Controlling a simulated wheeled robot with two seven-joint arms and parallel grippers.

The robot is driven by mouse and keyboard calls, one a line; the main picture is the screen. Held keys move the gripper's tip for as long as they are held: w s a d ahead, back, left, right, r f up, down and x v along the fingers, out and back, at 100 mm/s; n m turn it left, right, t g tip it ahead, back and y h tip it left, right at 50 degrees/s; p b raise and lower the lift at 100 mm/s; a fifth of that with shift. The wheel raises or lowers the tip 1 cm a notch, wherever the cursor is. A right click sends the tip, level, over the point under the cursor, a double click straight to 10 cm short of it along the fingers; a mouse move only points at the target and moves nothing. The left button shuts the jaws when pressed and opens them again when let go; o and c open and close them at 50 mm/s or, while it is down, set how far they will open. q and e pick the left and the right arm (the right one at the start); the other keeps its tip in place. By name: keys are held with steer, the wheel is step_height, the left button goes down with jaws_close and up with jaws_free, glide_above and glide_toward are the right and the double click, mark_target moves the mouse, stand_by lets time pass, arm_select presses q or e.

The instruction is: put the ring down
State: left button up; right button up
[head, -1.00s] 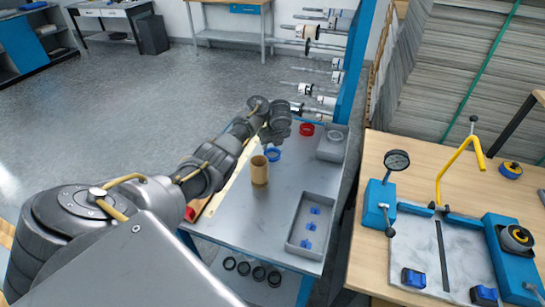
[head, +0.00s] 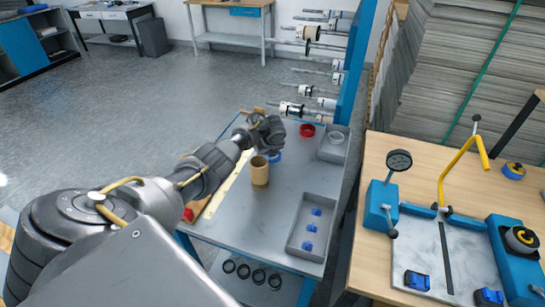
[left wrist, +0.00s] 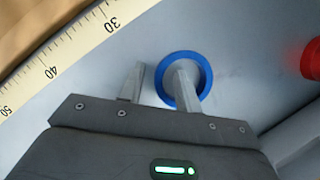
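A blue ring (left wrist: 184,79) lies on the grey table (head: 283,200); it shows in the head view (head: 276,156), partly hidden by my gripper. My left gripper (left wrist: 160,75) is over it, its two fingers spread apart. In the left wrist view one finger crosses the ring's opening and the other is outside the rim to the left, with a gap between it and the ring. Whether the finger inside reaches below the rim or touches it I cannot tell. My right gripper is in neither view.
A brown cardboard tube (head: 260,171) stands just in front of the ring. A red ring (head: 307,130) lies to the right, beside a grey tray (head: 333,145). Another tray (head: 295,230) holds small blue pieces. A ruler (left wrist: 75,58) runs along the left edge.

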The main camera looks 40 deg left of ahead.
arm_select(q)
steer(key=shift+c, duration=0.3)
jaws_close()
